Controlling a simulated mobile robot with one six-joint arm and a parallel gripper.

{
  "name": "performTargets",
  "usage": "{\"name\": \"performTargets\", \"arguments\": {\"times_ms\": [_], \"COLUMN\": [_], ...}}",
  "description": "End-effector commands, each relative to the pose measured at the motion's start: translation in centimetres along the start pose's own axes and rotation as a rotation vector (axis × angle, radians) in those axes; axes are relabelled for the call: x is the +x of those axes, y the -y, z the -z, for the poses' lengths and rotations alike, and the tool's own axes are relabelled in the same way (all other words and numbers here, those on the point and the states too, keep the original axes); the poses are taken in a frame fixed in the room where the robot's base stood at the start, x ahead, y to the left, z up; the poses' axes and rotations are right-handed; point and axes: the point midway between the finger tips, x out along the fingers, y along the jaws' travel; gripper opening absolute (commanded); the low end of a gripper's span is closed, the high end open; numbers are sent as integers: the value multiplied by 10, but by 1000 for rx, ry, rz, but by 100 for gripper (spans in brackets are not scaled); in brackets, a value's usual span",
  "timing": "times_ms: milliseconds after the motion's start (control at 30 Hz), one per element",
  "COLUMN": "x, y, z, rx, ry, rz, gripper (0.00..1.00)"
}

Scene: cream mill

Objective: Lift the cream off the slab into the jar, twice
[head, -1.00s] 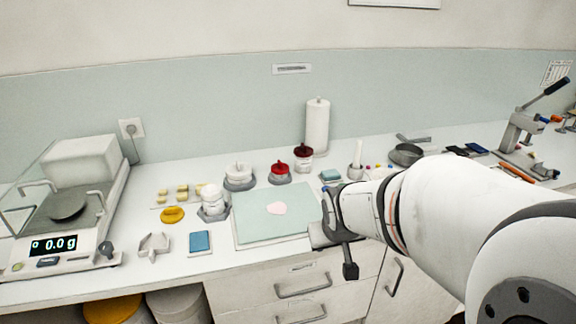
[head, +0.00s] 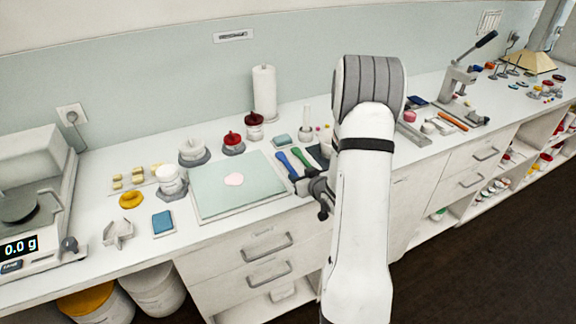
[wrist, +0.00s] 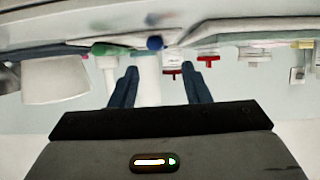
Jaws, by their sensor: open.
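A blue-handled tool (head: 287,165) and a green-handled tool (head: 300,157) lie right of the slab.
Behind the slab stand a white-lidded pot (head: 192,150), red-lidded jar (head: 233,143), dark-red-lidded jar (head: 254,126) and paper roll (head: 264,92). Left are a yellow dish (head: 131,199), blue pad (head: 163,222) and scale (head: 20,210). A lever press (head: 458,80) stands far right.

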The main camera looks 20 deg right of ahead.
Motion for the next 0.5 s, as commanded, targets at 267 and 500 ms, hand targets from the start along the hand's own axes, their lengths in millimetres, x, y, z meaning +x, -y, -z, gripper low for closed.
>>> {"name": "performTargets", "arguments": {"times_ms": [267,500], "x": [28,56], "y": [-2,-4], "z": [0,-2], "rx": [0,0], "ry": [3,3], "rz": [1,-1], "gripper": [43,43]}}
